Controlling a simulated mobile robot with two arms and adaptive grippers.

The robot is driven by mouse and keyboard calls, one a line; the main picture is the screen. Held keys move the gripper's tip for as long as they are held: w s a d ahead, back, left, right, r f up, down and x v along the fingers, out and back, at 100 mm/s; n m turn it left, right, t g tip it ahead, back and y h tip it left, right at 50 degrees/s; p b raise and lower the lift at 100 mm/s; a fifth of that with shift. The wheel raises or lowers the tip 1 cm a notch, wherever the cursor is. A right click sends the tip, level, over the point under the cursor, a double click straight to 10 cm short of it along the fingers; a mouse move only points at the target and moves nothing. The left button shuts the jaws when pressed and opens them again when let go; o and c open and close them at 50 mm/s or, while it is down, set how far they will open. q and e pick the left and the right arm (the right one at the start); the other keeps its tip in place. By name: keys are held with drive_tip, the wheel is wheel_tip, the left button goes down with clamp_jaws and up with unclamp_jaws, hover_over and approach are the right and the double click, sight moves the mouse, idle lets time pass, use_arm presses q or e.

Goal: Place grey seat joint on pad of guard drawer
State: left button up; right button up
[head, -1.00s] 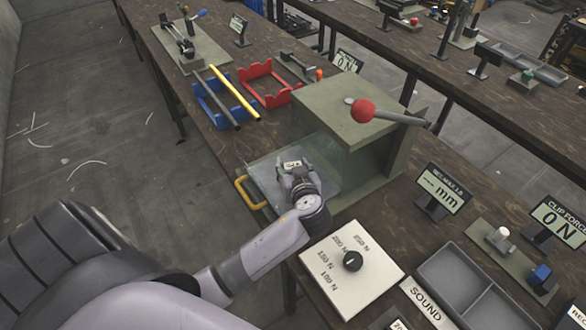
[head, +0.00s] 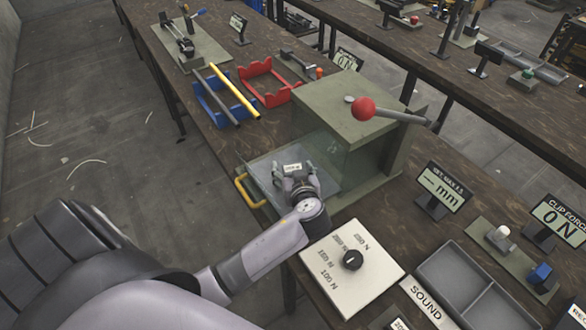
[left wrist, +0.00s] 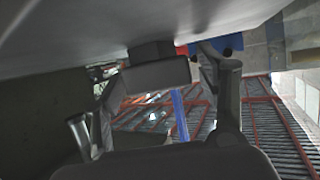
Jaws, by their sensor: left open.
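The guard drawer (head: 262,176) is pulled out at the left of the green press housing, with its yellow handle (head: 244,191) at the front. My left gripper (head: 296,172) is over the drawer, its fingers apart. A small piece with a white label (head: 292,168) lies between or just beyond the fingertips; it seems to be the seat joint on the pad. In the left wrist view a dark grey block (left wrist: 158,72) sits between my open fingers, against a broad pale grey surface (left wrist: 100,35). Whether the fingers touch it is unclear. The pad is mostly hidden. My right gripper is not in view.
A white dial panel (head: 340,285) lies in front. Blue (head: 215,105) and red (head: 262,88) racks stand behind, and grey trays (head: 460,285) at right.

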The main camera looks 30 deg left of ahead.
use_arm(q)
drive_tip(key=shift+r, duration=0.1)
drive_tip(key=b+v, duration=0.1)
drive_tip(key=v, duration=0.6)
drive_tip(key=shift+s+d+r, duration=0.1)
drive_tip(key=shift+s+d, duration=0.1)
